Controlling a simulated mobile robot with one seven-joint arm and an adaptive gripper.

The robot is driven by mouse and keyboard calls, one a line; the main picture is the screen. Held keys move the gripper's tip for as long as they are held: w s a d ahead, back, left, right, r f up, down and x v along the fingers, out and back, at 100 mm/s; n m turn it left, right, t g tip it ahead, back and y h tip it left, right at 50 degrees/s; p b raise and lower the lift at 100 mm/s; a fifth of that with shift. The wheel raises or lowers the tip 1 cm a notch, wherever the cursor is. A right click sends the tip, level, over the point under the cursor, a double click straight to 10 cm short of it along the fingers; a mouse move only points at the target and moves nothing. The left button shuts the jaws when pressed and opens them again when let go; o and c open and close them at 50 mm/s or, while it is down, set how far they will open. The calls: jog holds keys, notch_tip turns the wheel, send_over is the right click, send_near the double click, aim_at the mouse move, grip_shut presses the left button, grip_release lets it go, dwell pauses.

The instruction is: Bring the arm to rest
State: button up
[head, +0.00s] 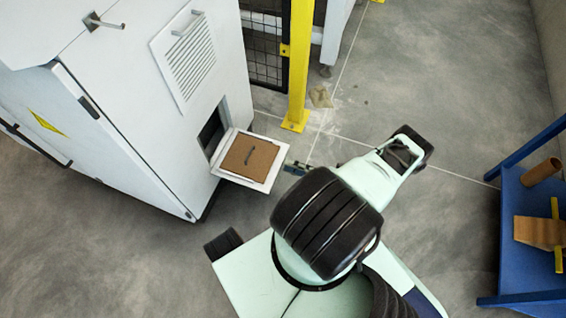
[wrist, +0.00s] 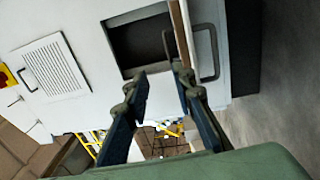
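My gripper (head: 297,167) is just right of the open hatch door (head: 228,172) of the white machine. In the wrist view its two fingers (wrist: 162,80) are apart with nothing between them. The right fingertip appears close to the lower edge of the door; I cannot tell whether they touch. In the wrist view the door is seen nearly edge-on, beside the dark hatch opening (wrist: 140,42). My arm stretches from the bottom of the head view and bends back toward the machine.
The white machine (head: 130,110) fills the left, with a vented panel (head: 186,56) above the hatch. A yellow post (head: 299,70) and dark mesh fence stand behind. A blue rack (head: 525,225) with brown rolls stands at the right. Floor between arm and rack is clear.

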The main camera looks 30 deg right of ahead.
jog(key=shift+s+d+f, duration=0.1)
jog(key=shift+s+d, duration=0.1)
jog(key=shift+s, duration=0.3)
